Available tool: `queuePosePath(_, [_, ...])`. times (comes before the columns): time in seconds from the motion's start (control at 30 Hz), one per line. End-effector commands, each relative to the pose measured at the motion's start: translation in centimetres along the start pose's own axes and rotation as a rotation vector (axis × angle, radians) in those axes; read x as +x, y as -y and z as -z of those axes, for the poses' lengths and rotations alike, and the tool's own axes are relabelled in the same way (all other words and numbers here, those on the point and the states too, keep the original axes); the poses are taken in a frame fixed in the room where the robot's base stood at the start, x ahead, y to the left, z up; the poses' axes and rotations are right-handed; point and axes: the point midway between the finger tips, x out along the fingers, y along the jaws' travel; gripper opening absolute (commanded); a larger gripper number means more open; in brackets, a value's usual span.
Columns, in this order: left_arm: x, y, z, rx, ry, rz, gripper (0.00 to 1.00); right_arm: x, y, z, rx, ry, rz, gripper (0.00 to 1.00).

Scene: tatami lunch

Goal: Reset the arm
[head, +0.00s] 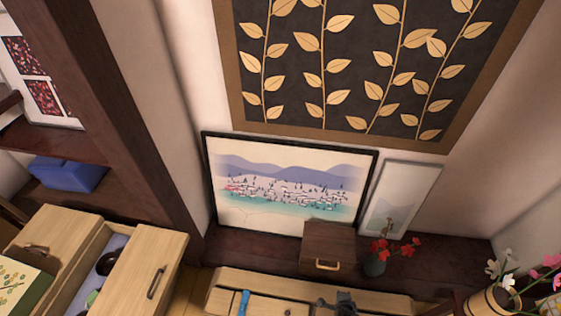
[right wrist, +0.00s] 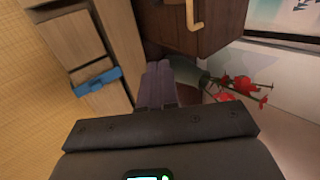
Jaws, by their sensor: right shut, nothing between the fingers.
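My right gripper (right wrist: 160,85) is shut and empty in the right wrist view, its two dark fingers together. It also shows as a dark shape at the bottom edge of the head view (head: 342,303), over the light wooden furniture. It is apart from the small dark wooden box (head: 328,248) with a gold handle, which also shows at the top of the right wrist view (right wrist: 190,28). My left gripper is in neither view.
A vase with red flowers (head: 380,252) stands right of the box. A blue item (right wrist: 96,80) lies on the light wood (right wrist: 65,38). At left a drawer (head: 150,270) is pulled open with things inside. Framed pictures (head: 290,185) lean on the wall. Pink and white flowers (head: 505,275) stand at right.

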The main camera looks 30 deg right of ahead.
Motion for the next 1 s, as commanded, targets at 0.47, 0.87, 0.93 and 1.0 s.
queuePosePath(0.47, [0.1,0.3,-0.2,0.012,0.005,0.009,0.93,-4.2,6.7,10.6,-0.464,-0.026,0.134,0.0])
queuePosePath(0.87, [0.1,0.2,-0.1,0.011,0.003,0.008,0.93,-20.7,13.6,-3.6,-1.298,0.255,0.154,0.0])
queuePosePath(0.93, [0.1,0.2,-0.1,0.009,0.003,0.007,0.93,-24.6,13.6,-5.9,-1.439,0.31,0.157,0.0])
queuePosePath(1.0, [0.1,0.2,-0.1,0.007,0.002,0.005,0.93,-28.1,13.7,-7.5,-1.567,0.359,0.162,0.0])
